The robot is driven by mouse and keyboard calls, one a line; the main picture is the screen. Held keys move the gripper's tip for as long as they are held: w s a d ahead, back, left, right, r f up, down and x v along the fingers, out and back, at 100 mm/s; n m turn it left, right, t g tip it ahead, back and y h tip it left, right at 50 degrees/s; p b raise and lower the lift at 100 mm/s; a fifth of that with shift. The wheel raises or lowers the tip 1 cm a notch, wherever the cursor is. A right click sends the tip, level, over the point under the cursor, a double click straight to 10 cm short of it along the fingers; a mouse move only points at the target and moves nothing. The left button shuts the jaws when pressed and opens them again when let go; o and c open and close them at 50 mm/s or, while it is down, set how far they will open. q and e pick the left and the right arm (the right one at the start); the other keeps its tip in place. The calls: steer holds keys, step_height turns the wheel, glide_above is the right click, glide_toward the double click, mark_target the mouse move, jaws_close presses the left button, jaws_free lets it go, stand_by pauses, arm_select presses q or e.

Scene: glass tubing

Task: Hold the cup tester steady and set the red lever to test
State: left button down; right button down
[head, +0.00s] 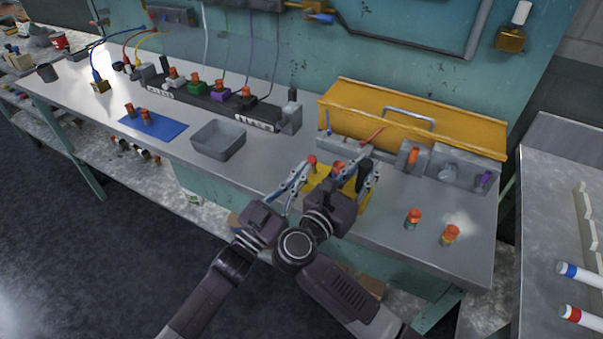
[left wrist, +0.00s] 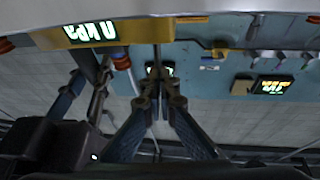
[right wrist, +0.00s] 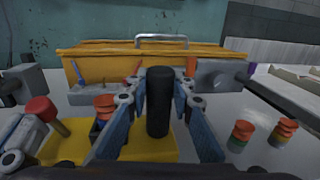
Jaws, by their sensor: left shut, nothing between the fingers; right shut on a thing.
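The cup tester has a yellow base (head: 318,186) at the table's front edge and a black upright grip; the base (right wrist: 150,150) and grip (right wrist: 158,102) show in the right wrist view. My right gripper (head: 367,172) is shut around the grip, a finger on each side. The red-knobbed lever (head: 311,160) stands tilted at the base's left; its knob (right wrist: 40,110) also shows in the right wrist view. My left gripper (head: 301,172) is shut and empty close beside the lever; whether it touches is unclear. A red-topped piece (right wrist: 105,106) sits on the tester between lever and grip.
A yellow box with a handle (head: 400,118) stands behind the tester. Two red-topped pieces stand to the right, one (head: 413,218) nearer than the other (head: 450,235). A grey bin (head: 219,140) and blue mat (head: 152,125) lie to the left.

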arm_select(q)
steer(key=shift+w+r, duration=0.1)
steer(key=shift+r, duration=0.1)
steer(key=shift+w+d+r, duration=0.1)
steer(key=shift+d+r, duration=0.05)
steer(key=shift+r, duration=0.1)
steer(key=shift+w+d+r, duration=0.45)
steer(key=shift+w+r, duration=0.15)
steer(key=shift+w, duration=0.1)
steer(key=s+a+r, duration=0.4)
steer(key=s+a, duration=0.5)
steer(key=s, duration=0.1)
steer(key=shift+r, duration=0.2)
steer(key=shift+w, duration=0.1)
arm_select(e)
steer(key=c, duration=1.6)
jaws_free()
